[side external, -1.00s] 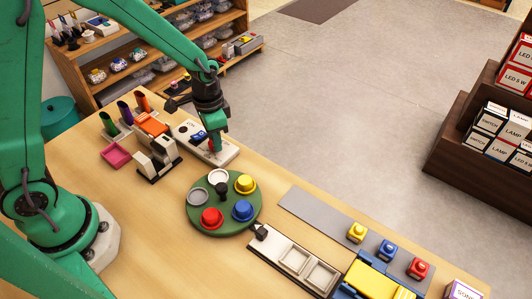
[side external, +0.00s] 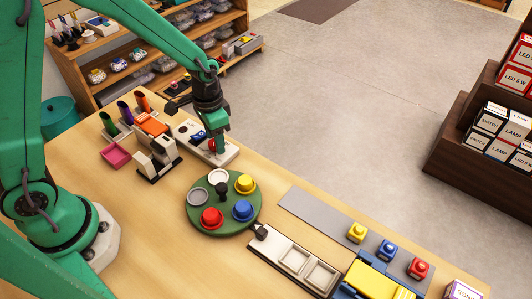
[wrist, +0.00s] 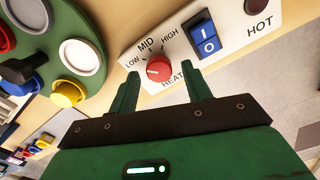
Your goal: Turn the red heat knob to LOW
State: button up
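The red heat knob (wrist: 159,68) is on a pale panel (wrist: 128,45) marked LOW, MID, HIGH and HEAT. LOW is left of the knob, MID above it and HIGH to its upper right. A small pale mark on the knob's left side seems to face the LOW side. My gripper (wrist: 161,78) is open, with one green finger on each side of the knob. The fingers look apart from it. In the side view my gripper (side external: 213,143) is low over the panel (side external: 226,157) and partly hides the knob.
A blue rocker switch (wrist: 205,40) and a HOT lamp (wrist: 256,5) are on the same panel. A green round tray (side external: 197,226) with coloured pieces stands nearby. A pale stand (side external: 157,158) is left of the panel. The floor side beyond is clear.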

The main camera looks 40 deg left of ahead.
aim_at(213, 142)
jog(key=shift+r, duration=3.95)
jog(key=s+a+r+n+t, duration=0.2)
jog(key=s+r, duration=0.4)
jog(key=s, duration=0.1)
jog(key=s+a+r+n+t, duration=0.2)
jog(key=s+a+r+t, duration=0.1)
jog(key=s+r, duration=0.4)
jog(key=shift+s+a+t, duration=0.2)
jog(key=shift+s+t, duration=0.1)
jog(key=shift+s, duration=0.45)
jog(key=shift+r, duration=0.1)
